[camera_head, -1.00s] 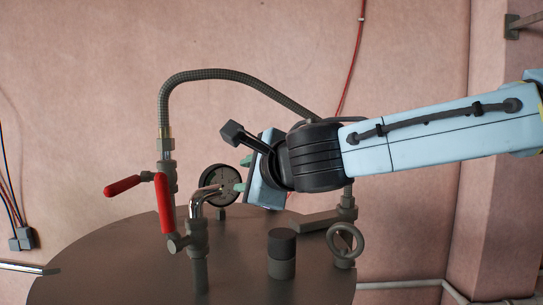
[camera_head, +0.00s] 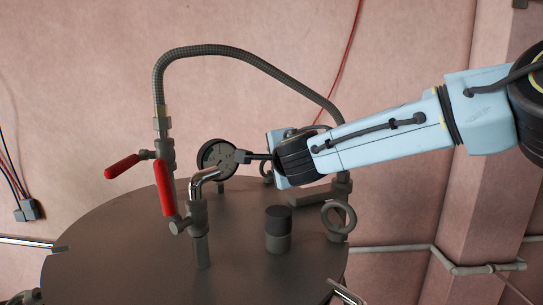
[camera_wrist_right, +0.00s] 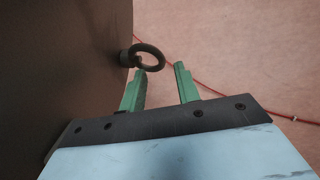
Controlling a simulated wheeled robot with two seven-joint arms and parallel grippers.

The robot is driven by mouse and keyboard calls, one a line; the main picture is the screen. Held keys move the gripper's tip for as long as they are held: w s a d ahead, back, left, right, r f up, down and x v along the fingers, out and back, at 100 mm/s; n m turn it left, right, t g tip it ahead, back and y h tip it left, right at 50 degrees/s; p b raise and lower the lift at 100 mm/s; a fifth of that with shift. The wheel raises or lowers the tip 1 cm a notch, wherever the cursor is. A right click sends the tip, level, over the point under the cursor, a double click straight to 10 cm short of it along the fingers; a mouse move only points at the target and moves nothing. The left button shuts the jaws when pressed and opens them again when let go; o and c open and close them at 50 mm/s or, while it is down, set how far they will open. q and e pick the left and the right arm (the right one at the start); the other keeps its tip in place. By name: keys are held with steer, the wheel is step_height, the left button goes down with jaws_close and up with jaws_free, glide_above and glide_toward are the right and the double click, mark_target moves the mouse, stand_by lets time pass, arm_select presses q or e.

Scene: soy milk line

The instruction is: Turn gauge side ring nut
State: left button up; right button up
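A dark ring nut (camera_wrist_right: 150,57) shows in the right wrist view, on a short stub against the dark tank lid. My right gripper (camera_wrist_right: 160,68) is open, with two green fingers apart. The ring is just beyond the fingertips, close to the left finger; I cannot tell if they touch. In the head view part of a dark ring (camera_head: 265,168) shows beside my right gripper body, whose fingers are hidden there. The round gauge (camera_head: 216,158) stands left of it, partly covered by a dark piece of my wrist. My left gripper is not in view.
The tank lid (camera_head: 130,250) carries a bent pipe with red-handled valves (camera_head: 167,195), a dark cap (camera_head: 279,220) and a ring handle (camera_head: 338,217) at the front right. A braided hose (camera_head: 235,54) arches over the gauge. A pink wall stands behind.

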steer(key=shift+p+x, duration=0.35)
steer(key=shift+x, duration=1.55)
steer(key=shift+c, duration=0.4)
jaws_close()
